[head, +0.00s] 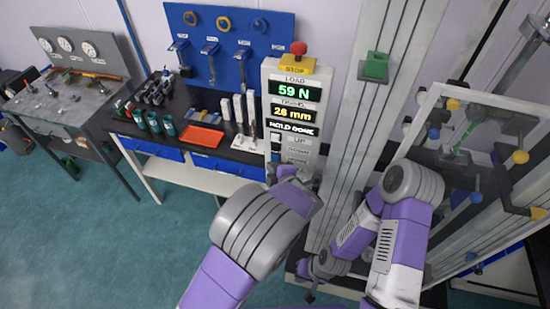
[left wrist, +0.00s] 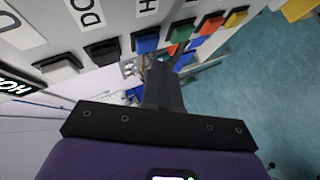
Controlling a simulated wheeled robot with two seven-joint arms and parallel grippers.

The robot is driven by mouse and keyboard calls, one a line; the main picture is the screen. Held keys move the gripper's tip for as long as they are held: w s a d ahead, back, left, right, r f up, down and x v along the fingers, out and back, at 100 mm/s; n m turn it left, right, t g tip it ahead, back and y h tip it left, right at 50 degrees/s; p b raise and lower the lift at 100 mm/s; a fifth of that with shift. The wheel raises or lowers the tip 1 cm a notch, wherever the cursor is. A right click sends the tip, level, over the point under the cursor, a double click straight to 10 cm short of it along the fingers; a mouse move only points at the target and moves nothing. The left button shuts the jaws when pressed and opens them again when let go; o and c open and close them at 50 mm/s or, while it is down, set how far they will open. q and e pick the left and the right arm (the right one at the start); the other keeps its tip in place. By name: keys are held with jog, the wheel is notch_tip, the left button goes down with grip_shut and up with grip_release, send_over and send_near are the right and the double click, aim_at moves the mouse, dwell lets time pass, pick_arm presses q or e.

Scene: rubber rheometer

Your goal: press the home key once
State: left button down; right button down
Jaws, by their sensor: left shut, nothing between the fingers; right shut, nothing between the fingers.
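The control panel (head: 293,100) reads 59 N, 26 mm and "HOLD DONE". Its row of keys fills the top of the left wrist view. A blue key (left wrist: 146,40) there sits by a cut-off label that seems to begin "HO"; a black key (left wrist: 102,50) sits by one beginning "DO". My left gripper (head: 284,171) is shut and empty, close to the lower part of the panel. Its fingertips (left wrist: 160,66) show just below the blue and green keys; I cannot tell any contact. My right gripper (head: 308,288) is shut and empty, low beside the machine's base.
A red-topped stop button (head: 298,50) stands on the panel. A green key (left wrist: 182,30), red key (left wrist: 210,22) and yellow key (left wrist: 236,15) continue the row. The bench (head: 140,118) with an orange tray (head: 201,137) is left of the panel. The machine's frame (head: 365,120) rises right.

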pick_arm(q)
jog(key=shift+w, duration=0.1)
jog(key=shift+w+d, duration=0.1)
jog(key=shift+w, duration=0.25)
jog(key=shift+w+d, duration=0.15)
jog(key=shift+w, duration=0.25)
dwell(0.7)
dwell(0.4)
jog(key=shift+s+a, duration=0.25)
jog(key=shift+s, duration=0.6)
jog(key=shift+s+a+b, duration=0.2)
jog(key=shift+s+a, duration=0.05)
jog(key=shift+s, duration=0.55)
jog(key=shift+s+a+b, duration=0.2)
jog(key=shift+s+a, duration=0.1)
jog(key=shift+s, duration=0.45)
jog(key=shift+s+a+b, duration=0.2)
jog(key=shift+s+a, duration=0.05)
jog(key=shift+s, duration=0.55)
